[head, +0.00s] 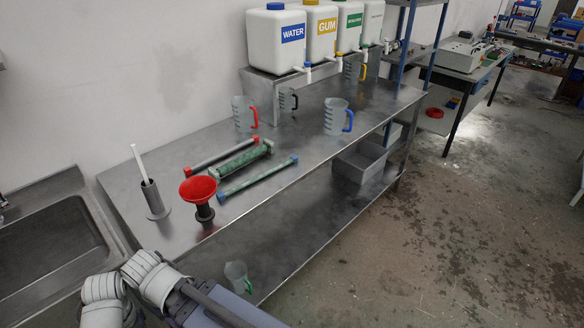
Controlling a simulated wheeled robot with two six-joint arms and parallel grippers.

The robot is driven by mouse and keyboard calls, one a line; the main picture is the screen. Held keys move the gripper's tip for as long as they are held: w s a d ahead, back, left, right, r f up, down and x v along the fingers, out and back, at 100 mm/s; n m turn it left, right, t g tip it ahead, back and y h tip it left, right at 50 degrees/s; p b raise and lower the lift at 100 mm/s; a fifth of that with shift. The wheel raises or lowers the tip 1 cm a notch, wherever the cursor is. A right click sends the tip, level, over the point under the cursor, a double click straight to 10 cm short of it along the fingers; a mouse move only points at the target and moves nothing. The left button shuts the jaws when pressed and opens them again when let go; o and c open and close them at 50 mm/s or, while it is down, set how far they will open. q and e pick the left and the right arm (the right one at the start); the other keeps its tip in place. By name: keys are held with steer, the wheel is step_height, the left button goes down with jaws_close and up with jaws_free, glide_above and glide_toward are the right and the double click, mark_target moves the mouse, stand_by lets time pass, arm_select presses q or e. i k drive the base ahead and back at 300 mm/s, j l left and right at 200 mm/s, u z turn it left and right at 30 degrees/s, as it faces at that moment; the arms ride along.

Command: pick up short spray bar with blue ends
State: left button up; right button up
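A slim bar with blue ends (258,177) lies on the steel table (330,140), nearest the front edge of the group. One blue end is by the red funnel and the other points to the back right. Behind it lies a thicker green bar (240,160). Behind that lies a slim bar with red ends (222,155). The bars lie roughly parallel. Pale arm links of mine show at the bottom left, but I see neither gripper's fingers. Nothing is seen holding the blue-ended bar.
A red funnel (198,190) on a dark stand and a metal holder with a white rod (148,180) stand left of the bars. Jugs with red (244,115), black (287,101) and blue (337,117) handles stand behind and right. A sink (50,240) is at left.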

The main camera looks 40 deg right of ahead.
mark_target(221, 196)
steer(key=l+z, duration=0.1)
steer(key=l, duration=0.3)
steer(key=i+l+z, duration=0.15)
steer(key=l, duration=0.3)
steer(key=l+z, duration=0.1)
steer(key=l, duration=0.3)
steer(key=i+l+z, duration=0.1)
steer(key=l, duration=0.3)
